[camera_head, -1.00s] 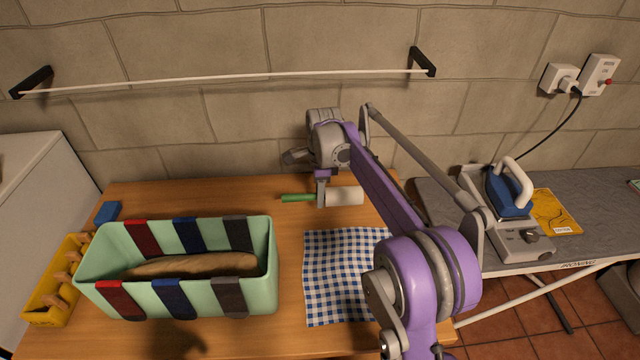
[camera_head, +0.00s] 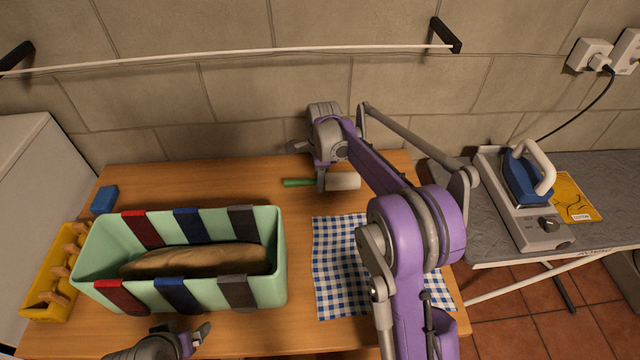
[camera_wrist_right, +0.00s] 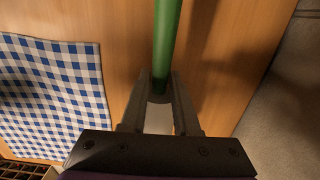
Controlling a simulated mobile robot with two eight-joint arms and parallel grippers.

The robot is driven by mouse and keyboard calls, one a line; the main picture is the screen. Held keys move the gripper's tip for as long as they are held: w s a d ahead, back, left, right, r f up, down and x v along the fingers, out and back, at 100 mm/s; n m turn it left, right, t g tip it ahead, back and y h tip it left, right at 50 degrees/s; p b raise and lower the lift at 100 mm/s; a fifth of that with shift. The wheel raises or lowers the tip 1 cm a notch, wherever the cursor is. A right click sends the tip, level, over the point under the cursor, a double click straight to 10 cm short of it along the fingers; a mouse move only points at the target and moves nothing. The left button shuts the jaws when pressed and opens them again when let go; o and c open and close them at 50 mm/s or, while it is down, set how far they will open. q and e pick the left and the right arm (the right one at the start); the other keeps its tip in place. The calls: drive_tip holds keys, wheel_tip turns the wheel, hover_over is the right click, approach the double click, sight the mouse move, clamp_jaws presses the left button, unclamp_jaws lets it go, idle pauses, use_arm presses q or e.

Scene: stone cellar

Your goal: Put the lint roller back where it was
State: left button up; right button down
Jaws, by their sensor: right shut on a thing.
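The lint roller has a green handle and a pale cylinder (camera_head: 345,181). It lies level at the back of the wooden table, behind the checked cloth. My right gripper (camera_head: 321,188) points down and is shut on it, near where handle and cylinder meet. In the right wrist view the green handle (camera_wrist_right: 167,45) runs up from between the fingers, and the cylinder is mostly hidden by the gripper. I cannot tell whether the roller touches the table. My left gripper (camera_head: 193,340) is at the bottom edge, in front of the green bin; its fingers are only partly in view.
A mint-green bin (camera_head: 195,292) with coloured straps holds a brown loaf-like thing (camera_head: 195,262). A yellow rack (camera_head: 45,300) and a blue block (camera_head: 104,200) are at the left. A blue-checked cloth (camera_head: 335,270) lies front right. An iron (camera_head: 527,178) stands on the ironing board (camera_head: 465,230).

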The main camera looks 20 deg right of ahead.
drive_tip(key=shift+f, duration=0.8)
drive_tip(key=shift+f, duration=0.1)
drive_tip(key=c, duration=0.7)
unclamp_jaws()
drive_tip(key=shift+o, duration=0.2)
